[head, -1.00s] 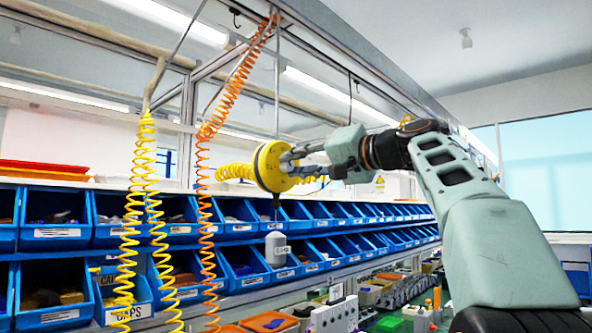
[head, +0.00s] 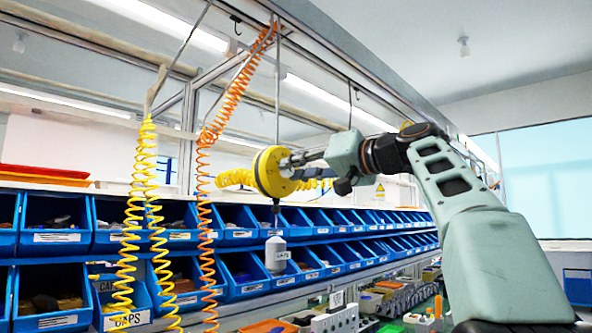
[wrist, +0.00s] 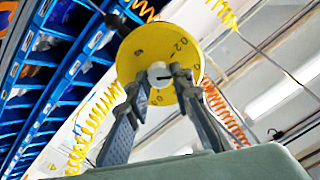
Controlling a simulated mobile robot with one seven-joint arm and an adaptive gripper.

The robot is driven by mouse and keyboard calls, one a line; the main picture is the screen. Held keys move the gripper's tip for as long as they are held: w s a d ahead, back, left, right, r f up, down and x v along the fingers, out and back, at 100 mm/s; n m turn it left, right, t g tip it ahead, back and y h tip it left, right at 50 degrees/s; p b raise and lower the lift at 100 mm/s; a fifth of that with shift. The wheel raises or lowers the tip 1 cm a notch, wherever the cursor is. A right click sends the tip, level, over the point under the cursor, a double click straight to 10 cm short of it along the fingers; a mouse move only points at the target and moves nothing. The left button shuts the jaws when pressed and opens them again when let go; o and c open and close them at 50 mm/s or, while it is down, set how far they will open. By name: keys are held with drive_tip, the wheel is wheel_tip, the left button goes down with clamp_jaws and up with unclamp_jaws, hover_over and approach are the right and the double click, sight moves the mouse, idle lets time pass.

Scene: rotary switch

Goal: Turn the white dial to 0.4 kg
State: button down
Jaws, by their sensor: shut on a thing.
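A round yellow spring balancer (head: 268,180) hangs from the overhead rail. Its yellow face (wrist: 140,50) fills the upper middle of the wrist view, with black marks and a readable "0.2" at upper right. The white dial (wrist: 157,70) sits at the face's centre, with a short dark mark on its right side. I cannot read 0.4 kg on the face. My gripper (wrist: 160,81) is shut on the white dial, one finger on each side. In the head view my gripper (head: 293,163) reaches the balancer's right side, and the dial is hidden there.
A white-grey weight (head: 276,256) hangs under the balancer. Yellow coiled hoses (head: 128,230) and an orange coiled hose (head: 204,190) hang to the left. Rows of blue bins (head: 55,225) stand behind. Free air lies at upper right.

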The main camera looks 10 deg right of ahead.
drive_tip(key=c, duration=1.7)
unclamp_jaws()
drive_tip(key=v, duration=1.2)
